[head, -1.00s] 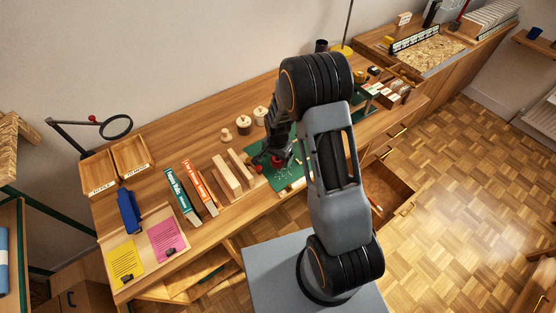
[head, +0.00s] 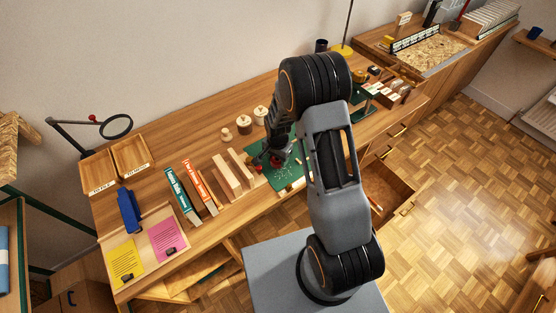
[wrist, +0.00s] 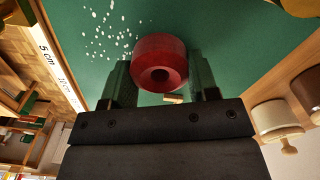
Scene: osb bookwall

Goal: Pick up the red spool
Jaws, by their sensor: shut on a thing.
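The red spool (wrist: 160,60) shows in the wrist view as a short red cylinder with a dark hole in its end. It is between the two fingers of my gripper (wrist: 160,80), which is shut on it. In the head view my gripper (head: 271,160) is low over the green mat (head: 289,178), and the red spool (head: 276,163) shows only as a small, partly hidden patch of red. I cannot tell whether the spool still touches the mat.
White specks (wrist: 106,30) lie on the mat beside the spool. Wooden blocks (head: 227,178) and upright books (head: 182,195) stand left of my gripper. Round wooden-lidded jars (head: 243,124) stand behind. An open drawer (head: 388,190) juts out at the right.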

